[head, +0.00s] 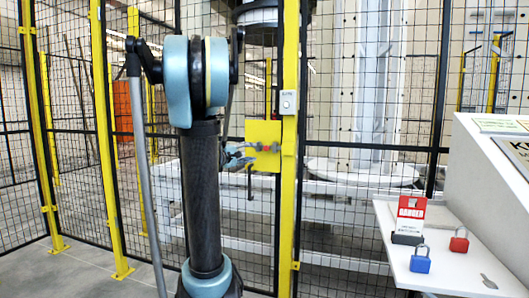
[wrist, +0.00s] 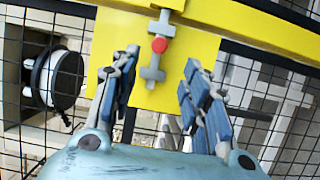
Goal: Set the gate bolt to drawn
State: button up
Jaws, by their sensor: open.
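The gate bolt (wrist: 153,73) is a grey bar with a red knob (wrist: 159,45), mounted on a yellow plate (wrist: 190,62). In the head view the yellow plate (head: 262,131) sits beside the yellow gate post, with the small grey bolt (head: 273,147) across its lower half. My gripper (wrist: 160,60) is open, with its blue and grey fingers to either side of the bolt and no visible contact. In the head view my gripper (head: 244,154) reaches the plate's left edge. I cannot tell the remaining distance to the knob.
Black mesh fence panels with yellow posts (head: 289,215) stand around the plate. A small switch box (head: 288,103) is above it on the post. At right a white shelf (head: 455,275) holds a red danger tag (head: 410,215), a blue padlock (head: 420,263), a red padlock (head: 459,243) and a key.

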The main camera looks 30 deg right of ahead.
aim_at(265, 149)
jog(key=x, duration=1.2)
jog(key=shift+d, duration=0.15)
grip_shut()
